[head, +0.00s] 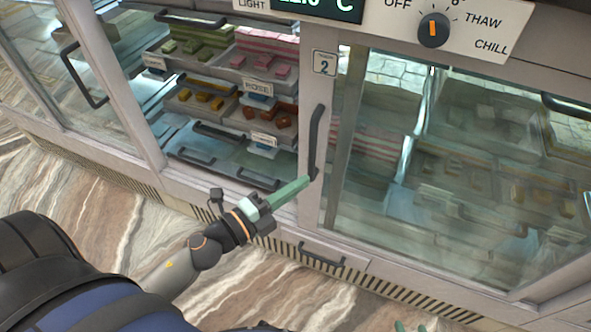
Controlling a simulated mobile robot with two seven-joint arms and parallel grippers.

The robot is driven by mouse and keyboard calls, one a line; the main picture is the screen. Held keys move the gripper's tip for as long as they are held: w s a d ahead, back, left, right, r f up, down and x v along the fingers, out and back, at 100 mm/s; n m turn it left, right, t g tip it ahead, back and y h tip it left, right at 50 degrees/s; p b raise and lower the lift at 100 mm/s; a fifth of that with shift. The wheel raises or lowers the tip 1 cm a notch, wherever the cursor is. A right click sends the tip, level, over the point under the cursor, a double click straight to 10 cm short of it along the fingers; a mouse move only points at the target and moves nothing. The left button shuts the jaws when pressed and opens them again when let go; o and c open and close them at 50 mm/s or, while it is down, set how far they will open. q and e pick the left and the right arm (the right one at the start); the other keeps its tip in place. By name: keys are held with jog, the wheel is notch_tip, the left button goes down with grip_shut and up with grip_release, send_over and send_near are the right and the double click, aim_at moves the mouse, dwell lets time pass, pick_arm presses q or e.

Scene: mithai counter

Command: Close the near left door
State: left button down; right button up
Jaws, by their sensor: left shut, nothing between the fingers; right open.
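A glass door with a pale frame and a plate marked 2 (324,63) is at centre right, with a dark upright handle (317,140) on its left stile. To its left, the case front looks uncovered, with sweets showing clearly. Another framed glass door (30,45) with a dark handle (82,75) is at far left. I cannot tell for sure which one is the near left door. My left gripper (308,180) is shut and empty, its green fingertips at the lower end of the centre handle; contact is unclear. Only green tips of my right gripper (411,327) show at the bottom edge.
Trays of sweets, including pink pieces (265,60) and brown pieces (265,118), stand on shelves inside. A control panel with a knob (434,30) is above. A vented plinth (390,290) runs along the base. The marbled floor (100,205) is clear at left.

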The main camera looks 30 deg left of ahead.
aim_at(313, 158)
pick_arm(q)
jog(key=p+x, duration=0.2)
jog(key=x, duration=0.8)
jog(key=shift+r+p, duration=0.15)
jog(key=shift+p, duration=0.2)
jog(key=a, duration=0.2)
jog(key=s+a+b, duration=0.1)
jog(key=a, duration=0.1)
jog(key=shift+s, duration=0.1)
jog(key=shift+a, duration=0.1)
